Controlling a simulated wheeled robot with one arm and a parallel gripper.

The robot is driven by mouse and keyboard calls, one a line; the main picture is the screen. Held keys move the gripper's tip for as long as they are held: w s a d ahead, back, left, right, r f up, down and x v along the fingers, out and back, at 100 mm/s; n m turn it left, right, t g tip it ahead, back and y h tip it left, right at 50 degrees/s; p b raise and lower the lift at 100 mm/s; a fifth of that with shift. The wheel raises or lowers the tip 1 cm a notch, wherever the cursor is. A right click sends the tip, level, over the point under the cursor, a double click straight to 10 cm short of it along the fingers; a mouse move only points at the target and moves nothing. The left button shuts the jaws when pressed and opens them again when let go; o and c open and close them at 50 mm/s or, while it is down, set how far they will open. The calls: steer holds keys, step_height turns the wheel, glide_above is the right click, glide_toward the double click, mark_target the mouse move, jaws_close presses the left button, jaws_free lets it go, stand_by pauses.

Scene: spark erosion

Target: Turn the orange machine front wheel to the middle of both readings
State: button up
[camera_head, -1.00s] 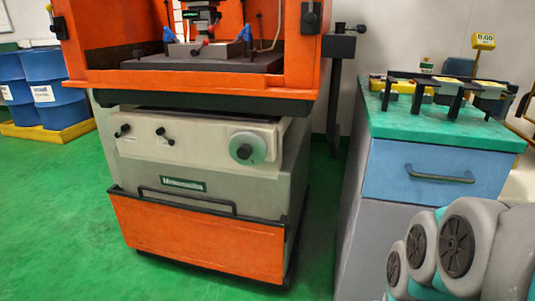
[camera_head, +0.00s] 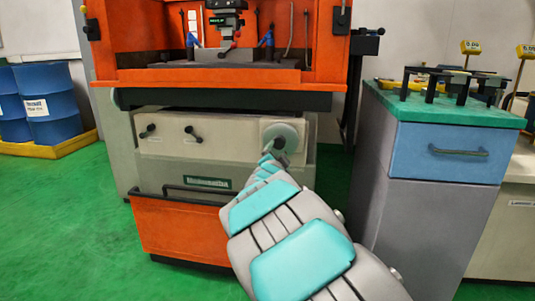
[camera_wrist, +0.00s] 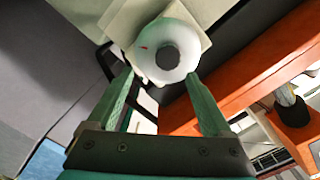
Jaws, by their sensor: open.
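The orange machine (camera_head: 215,83) stands ahead, with a grey front panel under its orange work tank. Its front wheel (camera_head: 290,131), a pale disc with a dark hub, is at the right of that panel. My arm reaches up to it and hides part of it. In the wrist view, the wheel (camera_wrist: 162,22) shows a dark grey hub (camera_wrist: 167,55) and a small red mark at its left. My gripper (camera_wrist: 161,76) is open, its two green fingers spread below and either side of the wheel. Whether they touch the rim I cannot tell. A small green display (camera_head: 217,21) is too small to read.
Two dark knobs (camera_head: 193,134) are left of the wheel. A dark rail (camera_head: 185,194) crosses the lower front. A blue-grey cabinet (camera_head: 440,155) with a green top stands at right, bearing a black rack and yellow displays (camera_head: 472,47). Green floor is free at left.

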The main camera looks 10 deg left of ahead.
mark_target(278, 144)
steer(key=shift+m+t, duration=0.3)
steer(key=w, duration=0.2)
steer(key=w+p, duration=0.1)
steer(key=w, duration=0.1)
steer(key=w+a, duration=0.1)
steer(key=w, duration=0.1)
steer(key=shift+w+a+r, duration=0.1)
steer(key=shift+w+r, duration=0.1)
steer(key=shift+w, duration=0.1)
steer(key=shift+w+f, duration=0.15)
steer(key=shift+w, duration=0.45)
jaws_close()
steer(key=shift+p, duration=0.45)
